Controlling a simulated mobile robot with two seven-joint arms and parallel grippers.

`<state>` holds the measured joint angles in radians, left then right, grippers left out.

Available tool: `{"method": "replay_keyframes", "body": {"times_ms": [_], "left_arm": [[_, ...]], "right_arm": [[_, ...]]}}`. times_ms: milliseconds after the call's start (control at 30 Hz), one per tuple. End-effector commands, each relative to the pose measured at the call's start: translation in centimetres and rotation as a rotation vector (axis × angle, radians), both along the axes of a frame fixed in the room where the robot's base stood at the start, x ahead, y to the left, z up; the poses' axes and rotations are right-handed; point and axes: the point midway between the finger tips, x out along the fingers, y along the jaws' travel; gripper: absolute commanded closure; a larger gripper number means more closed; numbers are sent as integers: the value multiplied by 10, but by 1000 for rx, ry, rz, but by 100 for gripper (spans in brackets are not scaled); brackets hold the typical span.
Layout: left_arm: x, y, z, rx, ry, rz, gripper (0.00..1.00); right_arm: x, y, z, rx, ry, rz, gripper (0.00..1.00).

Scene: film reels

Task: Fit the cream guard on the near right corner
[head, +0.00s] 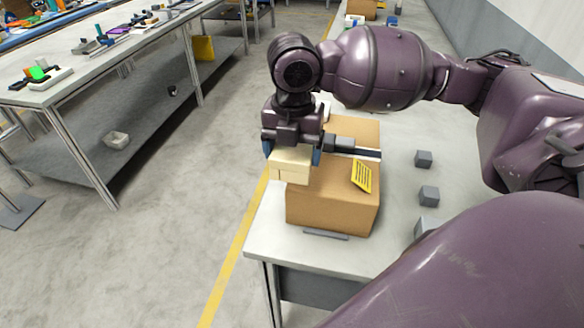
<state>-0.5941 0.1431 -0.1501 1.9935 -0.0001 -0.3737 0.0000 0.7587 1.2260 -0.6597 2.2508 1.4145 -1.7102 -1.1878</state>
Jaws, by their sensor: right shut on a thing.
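The cream guard (290,159) is between the two blue-tipped fingers of my right gripper (291,153), which is shut on it. The guard shows at the upper left part of the cardboard box (318,212), overlapping its top edge in the picture. I cannot tell whether it touches the box. My right gripper and wrist hide part of the box top. My left gripper is not in view.
Grey blocks (424,159) (429,196) stand on the table (268,225) right of the box. A grey strip (326,234) lies at its front. My right arm covers much of the right side. A cluttered workbench (70,85) stands left, across open floor.

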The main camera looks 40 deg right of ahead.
Motion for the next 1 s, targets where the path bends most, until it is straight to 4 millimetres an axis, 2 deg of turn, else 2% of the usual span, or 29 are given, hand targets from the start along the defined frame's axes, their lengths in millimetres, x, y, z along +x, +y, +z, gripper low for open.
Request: {"method": "replay_keyframes", "body": {"times_ms": [167,400,1000], "left_arm": [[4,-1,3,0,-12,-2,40],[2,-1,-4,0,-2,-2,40],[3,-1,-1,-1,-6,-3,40]], "right_arm": [[0,0,-12,0,4,0,44],[-1,0,-44,1,5,1,44],[0,0,-51,1,1,0,44]]}}
